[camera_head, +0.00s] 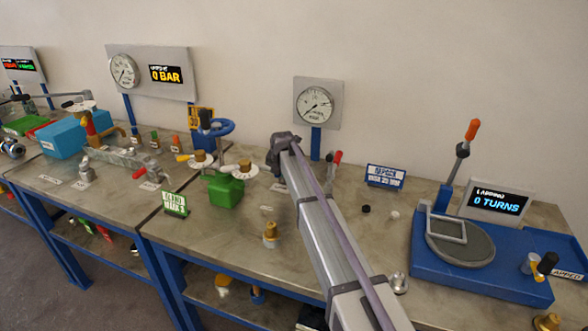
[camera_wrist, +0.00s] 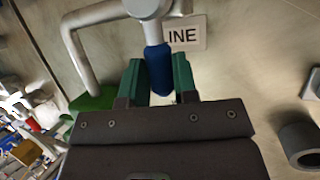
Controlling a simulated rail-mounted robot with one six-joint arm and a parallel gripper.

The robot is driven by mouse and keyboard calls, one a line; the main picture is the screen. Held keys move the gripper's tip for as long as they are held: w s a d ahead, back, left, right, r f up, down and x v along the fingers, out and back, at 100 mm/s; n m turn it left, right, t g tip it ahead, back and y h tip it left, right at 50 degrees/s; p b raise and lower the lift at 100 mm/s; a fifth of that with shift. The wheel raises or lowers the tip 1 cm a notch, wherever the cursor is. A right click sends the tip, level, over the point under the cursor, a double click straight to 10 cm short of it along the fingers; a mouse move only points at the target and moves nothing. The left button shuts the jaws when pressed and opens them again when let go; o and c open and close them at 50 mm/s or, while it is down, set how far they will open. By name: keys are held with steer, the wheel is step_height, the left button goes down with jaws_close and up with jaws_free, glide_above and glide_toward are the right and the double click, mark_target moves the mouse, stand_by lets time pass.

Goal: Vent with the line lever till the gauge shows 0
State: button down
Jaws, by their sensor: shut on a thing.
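In the wrist view, my gripper (camera_wrist: 160,80) has its two green fingers on either side of a blue lever handle (camera_wrist: 158,64) and is shut on it. The handle joins a grey metal fitting (camera_wrist: 150,8) beside a label (camera_wrist: 185,35) whose visible letters read "INE". In the head view my arm hides my gripper and the lever. A round dial gauge (camera_head: 314,104) stands on a panel behind my arm; its needle is too small to read surely. Another gauge (camera_head: 123,71) at the upper left has a display (camera_head: 166,74) reading "0 BAR".
A blue base with a round plate (camera_head: 460,243) and a "0 TURNS" display (camera_head: 496,202) stands at the right. A bent grey pipe (camera_wrist: 78,50) runs close to my left finger.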

steer(key=c, duration=0.9)
jaws_free()
steer(key=p+v, duration=0.9)
steer(key=v, duration=0.1)
steer(key=shift+s+r+p, duration=0.2)
steer(key=shift+r+p, duration=0.1)
steer(key=shift+r, duration=0.05)
